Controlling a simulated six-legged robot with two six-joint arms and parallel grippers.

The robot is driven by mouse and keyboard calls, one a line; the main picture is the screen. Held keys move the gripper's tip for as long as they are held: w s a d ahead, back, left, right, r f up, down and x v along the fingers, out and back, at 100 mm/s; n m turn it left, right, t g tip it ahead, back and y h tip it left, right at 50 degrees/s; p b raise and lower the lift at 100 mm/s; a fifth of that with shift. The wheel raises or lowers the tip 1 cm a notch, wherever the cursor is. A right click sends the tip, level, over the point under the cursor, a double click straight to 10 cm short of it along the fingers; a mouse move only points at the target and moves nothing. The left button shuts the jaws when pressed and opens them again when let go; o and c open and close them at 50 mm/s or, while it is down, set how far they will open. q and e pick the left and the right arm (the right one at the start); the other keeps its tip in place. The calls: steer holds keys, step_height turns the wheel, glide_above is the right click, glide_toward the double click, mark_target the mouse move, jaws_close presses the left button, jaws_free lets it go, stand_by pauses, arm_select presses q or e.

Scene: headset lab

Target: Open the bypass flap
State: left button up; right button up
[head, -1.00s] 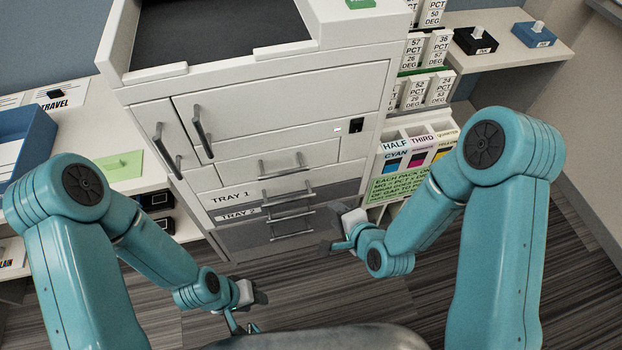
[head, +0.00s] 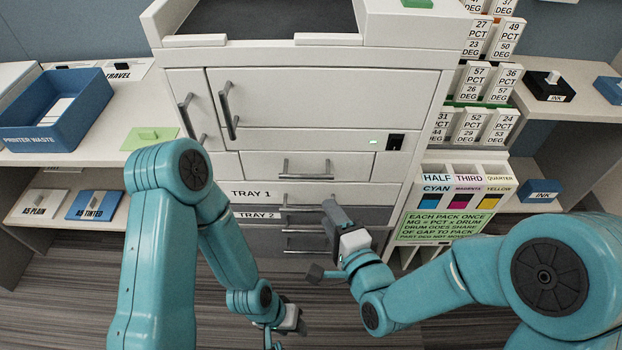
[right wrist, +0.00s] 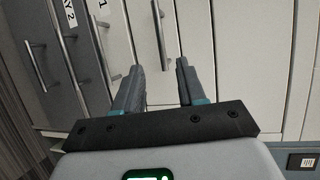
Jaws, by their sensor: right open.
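The white printer (head: 300,98) stands in front of me, its front facing me. No part is labelled as the bypass flap. A wide, closed panel (head: 255,164) with a bar handle (head: 306,169) lies just above the TRAY 1 drawer. My right gripper (head: 326,243) is open and empty, in front of the lower drawers. In the right wrist view its fingers (right wrist: 158,72) are spread, and a bar handle (right wrist: 160,35) shows beyond the gap between them, apparently not touched. My left gripper (head: 284,328) hangs low at the bottom of the head view; its jaw state is unclear.
TRAY 1 (head: 262,193) and TRAY 2 (head: 272,215) drawers are closed. A blue PRINTER WASTE bin (head: 50,125) stands on the left counter. A cartridge rack (head: 448,210) stands close on the right.

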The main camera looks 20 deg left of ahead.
mark_target(307, 175)
steer(key=x, duration=1.4)
steer(key=shift+w+a, duration=0.2)
steer(key=shift+c, duration=0.3)
steer(key=shift+f, duration=0.1)
jaws_close()
